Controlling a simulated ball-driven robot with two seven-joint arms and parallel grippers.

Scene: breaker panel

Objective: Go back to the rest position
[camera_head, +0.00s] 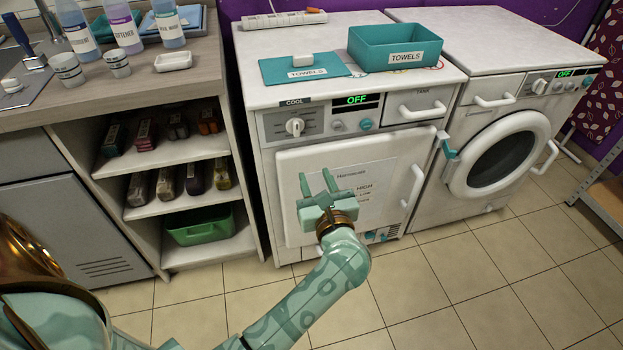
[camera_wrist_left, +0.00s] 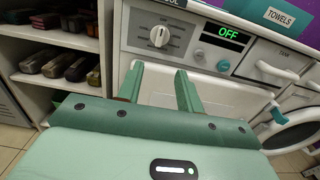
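My left gripper (camera_head: 315,178) is raised in front of the left white machine (camera_head: 283,160) in the head view. Its two teal fingers stand apart with nothing between them. In the left wrist view, the open fingers (camera_wrist_left: 158,88) point toward the machine's front, below its white knob (camera_wrist_left: 160,36). I cannot tell whether they touch the front. The machine's display (camera_head: 356,99) reads OFF. The gripper and wrist hide part of the label and lower front. My right gripper is in neither view.
A second white machine (camera_head: 494,150) with a round door stands at the right. A counter (camera_head: 150,80) with open shelves holding several items stands at the left. A teal towels box (camera_head: 395,45) and lid (camera_head: 303,69) rest on the left machine. The tiled floor (camera_head: 470,270) is clear.

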